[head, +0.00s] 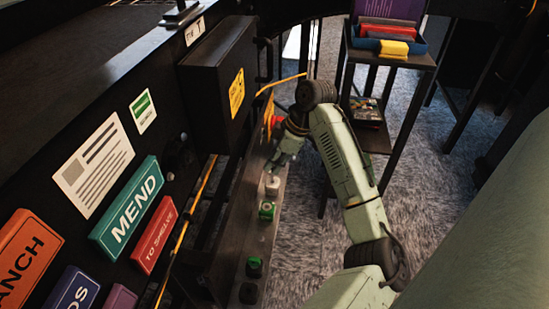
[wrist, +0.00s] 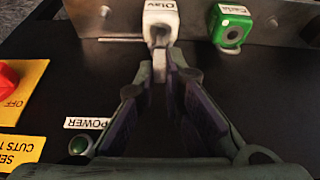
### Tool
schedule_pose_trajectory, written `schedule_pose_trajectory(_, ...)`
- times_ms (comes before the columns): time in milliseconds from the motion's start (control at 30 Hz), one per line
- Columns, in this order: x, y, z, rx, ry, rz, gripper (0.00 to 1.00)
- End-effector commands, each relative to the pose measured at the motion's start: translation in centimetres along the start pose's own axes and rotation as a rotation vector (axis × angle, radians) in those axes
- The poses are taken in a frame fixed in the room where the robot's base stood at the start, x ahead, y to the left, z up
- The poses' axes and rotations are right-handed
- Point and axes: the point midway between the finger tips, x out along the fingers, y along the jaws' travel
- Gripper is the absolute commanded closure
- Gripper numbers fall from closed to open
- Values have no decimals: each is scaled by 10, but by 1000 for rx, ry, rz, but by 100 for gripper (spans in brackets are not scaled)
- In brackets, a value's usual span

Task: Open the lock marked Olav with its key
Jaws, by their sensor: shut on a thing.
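The white lock marked Olav (wrist: 158,18) is on a metal rail at the top of the wrist view. In the head view the white lock (head: 272,186) sits on the rail just below my gripper (head: 283,162). In the wrist view my gripper (wrist: 161,80) is shut on a small grey key (wrist: 160,58), mostly hidden between the fingertips. The key points at the lower face of the Olav lock and looks very close to it or touching. I cannot tell whether it is inside the keyhole.
A green lock (wrist: 232,28) sits to the right of Olav on the metal rail (wrist: 190,32). A red switch (wrist: 7,78) on a yellow OFF plate is at left, with a POWER label (wrist: 87,123) nearby. A dark box (head: 215,80) and a shelf stand (head: 400,58) flank my arm.

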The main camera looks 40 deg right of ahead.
Motion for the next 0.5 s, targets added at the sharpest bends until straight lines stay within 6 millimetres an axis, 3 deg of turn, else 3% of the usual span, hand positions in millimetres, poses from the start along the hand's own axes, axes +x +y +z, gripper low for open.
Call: schedule_pose_trajectory(500, -26, 0, -11, 0, 0, -1, 100)
